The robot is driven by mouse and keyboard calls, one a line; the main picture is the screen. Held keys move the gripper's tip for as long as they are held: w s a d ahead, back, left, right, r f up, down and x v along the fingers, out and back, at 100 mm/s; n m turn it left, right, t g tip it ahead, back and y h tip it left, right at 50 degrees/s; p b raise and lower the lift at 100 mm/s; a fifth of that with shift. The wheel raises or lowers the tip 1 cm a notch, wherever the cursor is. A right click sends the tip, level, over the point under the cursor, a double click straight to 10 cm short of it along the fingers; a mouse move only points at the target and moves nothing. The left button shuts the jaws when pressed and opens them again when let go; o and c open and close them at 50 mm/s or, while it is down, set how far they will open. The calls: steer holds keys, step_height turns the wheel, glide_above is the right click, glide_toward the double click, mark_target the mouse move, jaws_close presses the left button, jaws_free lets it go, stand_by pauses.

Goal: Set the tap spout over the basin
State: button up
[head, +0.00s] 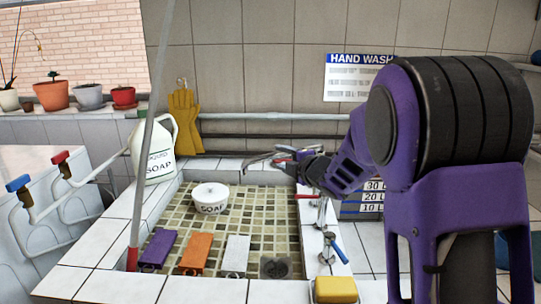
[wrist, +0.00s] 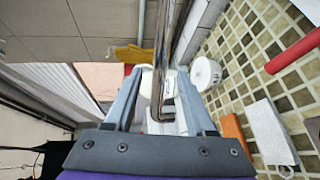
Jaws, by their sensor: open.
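The chrome tap (head: 323,215) stands on the basin's right rim, with a red handle (head: 305,196) and a blue handle (head: 340,252). In the wrist view its long chrome spout (wrist: 172,45) runs between the fingers of my gripper (wrist: 160,75) and ends in a bent tip. My gripper is open around the spout; I cannot tell whether either finger touches it. In the head view my gripper (head: 272,157) is at the basin's back right, where spout and fingers are hard to tell apart. The tiled basin (head: 255,215) lies in front and left of it.
A white soap bowl (head: 211,197) and purple, orange (head: 196,250) and white blocks are in the basin. A soap jug (head: 157,150) stands on the back left corner. Yellow gloves (head: 184,120) hang behind. A slanted pole (head: 148,130) crosses the left side.

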steer(key=x, duration=0.7)
steer(key=shift+w+a, duration=0.1)
jaws_close()
stand_by(1.2)
